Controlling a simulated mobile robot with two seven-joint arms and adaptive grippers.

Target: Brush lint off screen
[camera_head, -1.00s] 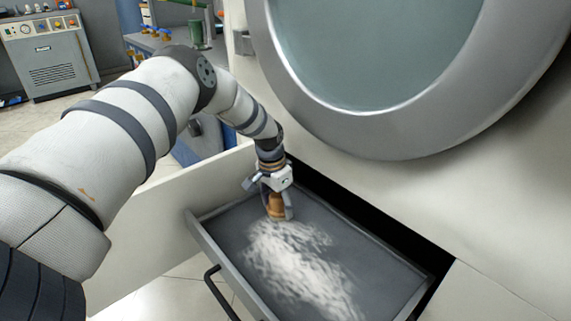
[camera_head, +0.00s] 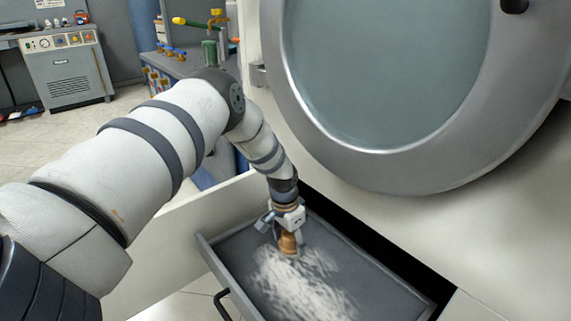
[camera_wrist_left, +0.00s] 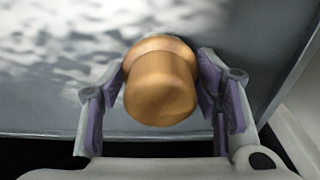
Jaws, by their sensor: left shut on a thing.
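The lint screen (camera_head: 377,274) is a flat grey panel in a pulled-out drawer below the round machine door. White lint (camera_head: 300,288) covers its middle and near part, and also shows in the left wrist view (camera_wrist_left: 60,42). My left gripper (camera_head: 287,232) is over the far left part of the screen, shut on a brown wooden handle (camera_head: 288,244). In the left wrist view the rounded handle (camera_wrist_left: 160,85) sits between the purple finger pads. The brush's bristles are hidden below the handle. My right gripper is not in view.
The drawer's rim (camera_head: 222,277) has a black pull handle (camera_head: 222,303) at the front. The machine's round door (camera_head: 440,172) rises close behind. A white panel (camera_head: 185,235) stands left of the drawer. A grey cabinet (camera_head: 68,75) is far off on the floor.

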